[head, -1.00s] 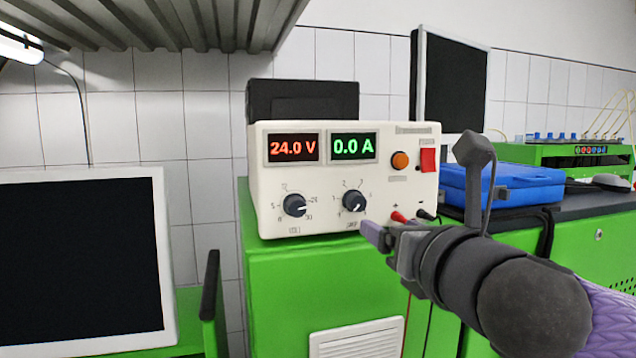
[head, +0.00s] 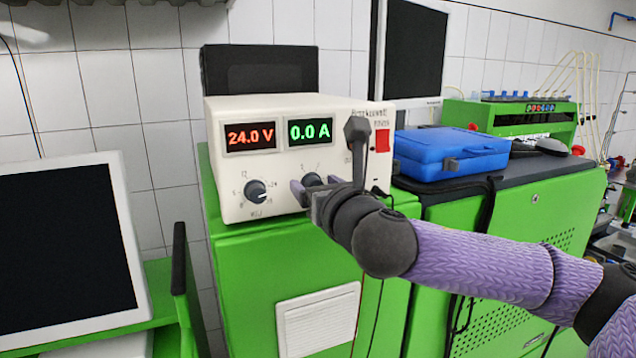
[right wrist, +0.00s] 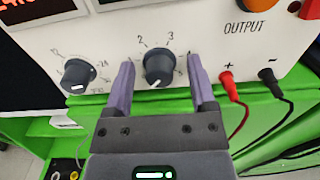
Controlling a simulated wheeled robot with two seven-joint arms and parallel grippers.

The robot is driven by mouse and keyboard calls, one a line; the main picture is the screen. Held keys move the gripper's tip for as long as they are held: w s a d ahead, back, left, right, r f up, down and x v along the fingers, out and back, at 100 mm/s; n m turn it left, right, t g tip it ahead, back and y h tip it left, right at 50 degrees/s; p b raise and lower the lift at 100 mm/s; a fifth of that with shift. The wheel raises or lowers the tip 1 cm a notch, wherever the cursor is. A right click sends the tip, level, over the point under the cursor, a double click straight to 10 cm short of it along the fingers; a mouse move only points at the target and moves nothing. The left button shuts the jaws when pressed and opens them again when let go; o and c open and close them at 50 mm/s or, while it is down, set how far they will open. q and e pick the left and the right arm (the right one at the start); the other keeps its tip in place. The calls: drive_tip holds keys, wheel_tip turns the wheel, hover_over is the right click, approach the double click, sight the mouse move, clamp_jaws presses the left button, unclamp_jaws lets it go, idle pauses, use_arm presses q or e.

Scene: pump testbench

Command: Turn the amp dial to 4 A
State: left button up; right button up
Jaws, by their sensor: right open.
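The cream power supply (head: 222,185) stands on a green cabinet, its displays reading 24.0 V (head: 251,136) and 0.0 A (head: 310,131). The black amp dial (head: 312,179) is at the lower middle of its front, partly hidden by my gripper in the head view. In the right wrist view the amp dial (right wrist: 159,66) sits between my open fingers, its white mark pointing down and slightly left; 2 and 3 show above it. My right gripper (right wrist: 160,85) has a finger on each side of the dial, with visible gaps. The volt dial (head: 256,191) is to the left.
Red and black leads (right wrist: 232,88) hang from the output sockets right of the amp dial. A red switch (head: 382,140) is at the upper right of the front. A blue case (head: 450,150) lies on the dark counter to the right. A monitor (head: 65,255) stands at left.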

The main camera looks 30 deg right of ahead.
clamp_jaws()
drive_tip(key=shift+m, duration=0.3)
